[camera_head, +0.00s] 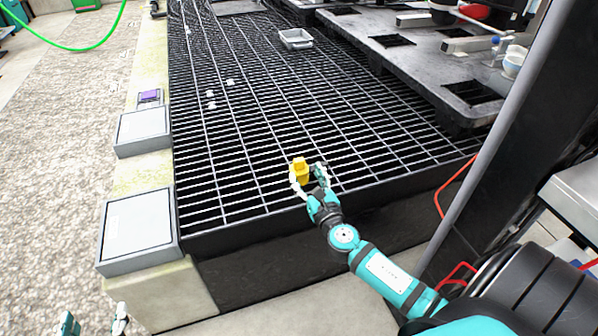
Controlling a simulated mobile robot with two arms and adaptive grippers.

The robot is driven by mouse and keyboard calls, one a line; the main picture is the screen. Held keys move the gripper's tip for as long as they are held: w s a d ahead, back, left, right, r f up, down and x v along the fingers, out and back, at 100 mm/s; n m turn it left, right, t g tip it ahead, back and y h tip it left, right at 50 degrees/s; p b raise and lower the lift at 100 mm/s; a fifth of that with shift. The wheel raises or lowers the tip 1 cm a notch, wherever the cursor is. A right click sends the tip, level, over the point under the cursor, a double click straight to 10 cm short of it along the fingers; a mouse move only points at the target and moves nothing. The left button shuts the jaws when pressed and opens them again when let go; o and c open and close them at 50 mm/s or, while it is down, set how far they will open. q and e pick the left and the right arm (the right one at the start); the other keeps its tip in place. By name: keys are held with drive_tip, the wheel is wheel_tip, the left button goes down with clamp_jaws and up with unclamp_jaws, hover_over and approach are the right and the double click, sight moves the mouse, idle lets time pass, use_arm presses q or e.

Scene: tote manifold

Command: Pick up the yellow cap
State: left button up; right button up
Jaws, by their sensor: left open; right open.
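The yellow cap (300,167) is small and bright, on or just above the black grating near its front edge. My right gripper (308,174) is open, with one finger on each side of the cap. Whether either finger touches the cap is too small to tell. My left gripper (94,322) is open and empty at the bottom left edge, far from the cap, and only its finger ends show.
The black grating (240,110) holds several small white pieces (211,94) and a grey tray (296,40). Grey boxes (138,225) line the left ledge. A dark post (500,130) and a bench (420,60) stand at right.

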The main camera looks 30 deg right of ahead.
sight(300, 165)
drive_tip(key=shift+w+d, duration=0.1)
drive_tip(key=shift+w, duration=0.45)
drive_tip(key=x, duration=0.5)
drive_tip(key=shift+b, duration=0.4)
drive_tip(key=shift+w, duration=0.2)
use_arm(q)
drive_tip(key=r, duration=0.1)
drive_tip(key=r+t, duration=0.1)
drive_tip(key=w+d+r+t, duration=0.1)
drive_tip(key=shift+r+h, duration=0.2)
drive_tip(key=shift+h, duration=0.2)
use_arm(e)
drive_tip(key=shift+c, duration=0.4)
use_arm(q)
drive_tip(key=shift+a, duration=0.1)
use_arm(e)
clamp_jaws()
